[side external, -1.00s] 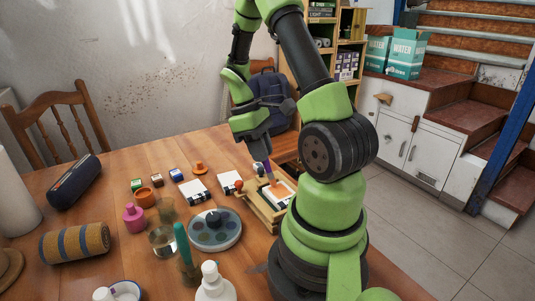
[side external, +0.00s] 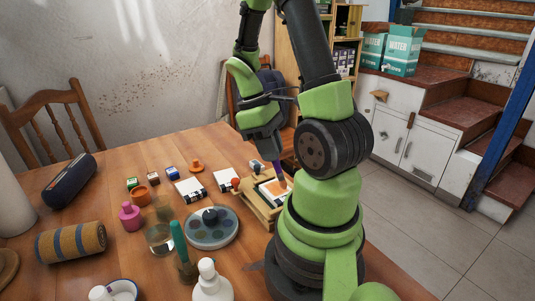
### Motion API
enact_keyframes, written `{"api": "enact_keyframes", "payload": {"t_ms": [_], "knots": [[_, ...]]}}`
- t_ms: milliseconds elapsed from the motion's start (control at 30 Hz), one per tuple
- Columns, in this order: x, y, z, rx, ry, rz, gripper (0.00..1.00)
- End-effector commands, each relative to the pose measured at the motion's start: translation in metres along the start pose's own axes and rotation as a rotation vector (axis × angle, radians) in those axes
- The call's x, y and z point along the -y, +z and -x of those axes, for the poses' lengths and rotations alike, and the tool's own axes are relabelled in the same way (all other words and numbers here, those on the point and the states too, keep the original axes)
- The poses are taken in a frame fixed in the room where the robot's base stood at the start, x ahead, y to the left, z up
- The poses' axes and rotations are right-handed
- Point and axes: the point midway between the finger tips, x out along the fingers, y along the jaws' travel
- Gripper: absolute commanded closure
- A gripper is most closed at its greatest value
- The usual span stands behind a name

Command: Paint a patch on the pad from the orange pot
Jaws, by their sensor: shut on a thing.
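My gripper (side external: 272,152) is shut on a brush (side external: 278,167) with a purple handle, held tip down over the pad. The pad (side external: 266,200) is a white sheet on a light wooden stand (side external: 262,210) beside my arm's base. An orange patch (side external: 275,187) shows on the pad. The brush tip is at the right part of this patch and appears to touch it, though the exact contact is too small to tell. The orange pot (side external: 141,195) stands open on the left of the table, well away from my gripper.
A round grey palette (side external: 212,238), a glass (side external: 160,239), a pink bottle (side external: 130,217) and a white bottle (side external: 211,283) stand left of the pad. White cards (side external: 190,190) and small paint blocks (side external: 172,173) lie behind. The table's right edge is close to the pad.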

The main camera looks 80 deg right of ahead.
Motion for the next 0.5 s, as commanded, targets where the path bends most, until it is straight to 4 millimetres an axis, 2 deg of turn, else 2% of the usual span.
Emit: {"api": "enact_keyframes", "payload": {"t_ms": [500], "knots": [[0.002,0.015,0.044,-0.002,0.001,0.000,1.00]]}}
